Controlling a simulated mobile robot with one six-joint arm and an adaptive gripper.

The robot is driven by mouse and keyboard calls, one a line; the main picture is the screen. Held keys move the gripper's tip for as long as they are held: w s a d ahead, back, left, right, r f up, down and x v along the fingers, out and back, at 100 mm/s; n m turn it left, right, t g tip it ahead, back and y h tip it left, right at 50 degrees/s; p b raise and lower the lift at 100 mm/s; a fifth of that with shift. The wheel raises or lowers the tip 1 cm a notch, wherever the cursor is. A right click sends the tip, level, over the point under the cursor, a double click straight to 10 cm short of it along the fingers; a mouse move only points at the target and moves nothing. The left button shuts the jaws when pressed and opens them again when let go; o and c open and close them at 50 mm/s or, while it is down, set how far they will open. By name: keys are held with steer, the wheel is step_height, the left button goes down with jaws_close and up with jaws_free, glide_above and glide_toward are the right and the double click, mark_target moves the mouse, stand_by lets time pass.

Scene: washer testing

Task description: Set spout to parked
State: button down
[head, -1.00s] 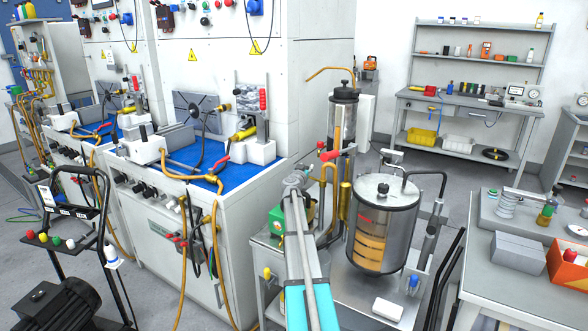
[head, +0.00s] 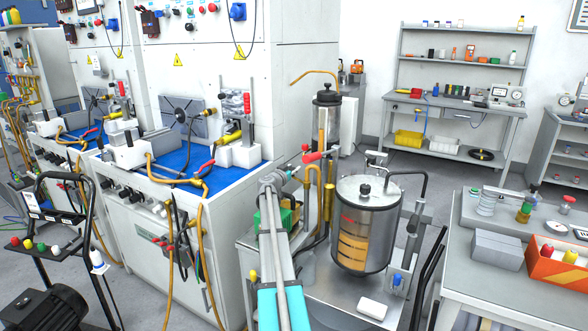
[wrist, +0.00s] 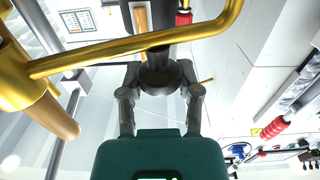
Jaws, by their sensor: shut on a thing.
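The spout is a thin gold pipe (wrist: 125,52) that runs across the wrist view from a thick brass post (wrist: 50,115) at the left and bends at its right end. In the head view it shows as a curved gold pipe (head: 308,170) beside the brass post (head: 328,202). In the head view my gripper (head: 284,174) is small, just left of the pipe.
A tall amber-filled cylinder (head: 327,98) with a black lid stands behind the spout. A red valve handle (head: 320,156) is close by. A white test bench (head: 160,205) stands left.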

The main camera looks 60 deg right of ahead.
steer(key=shift+w+d, duration=0.1)
steer(key=shift+w, duration=0.15)
steer(key=shift+c, duration=1.4)
jaws_free()
steer(key=shift+d+f, duration=0.1)
steer(key=shift+s, duration=0.25)
steer(key=a, duration=1.2)
steer(key=shift+s, duration=0.35)
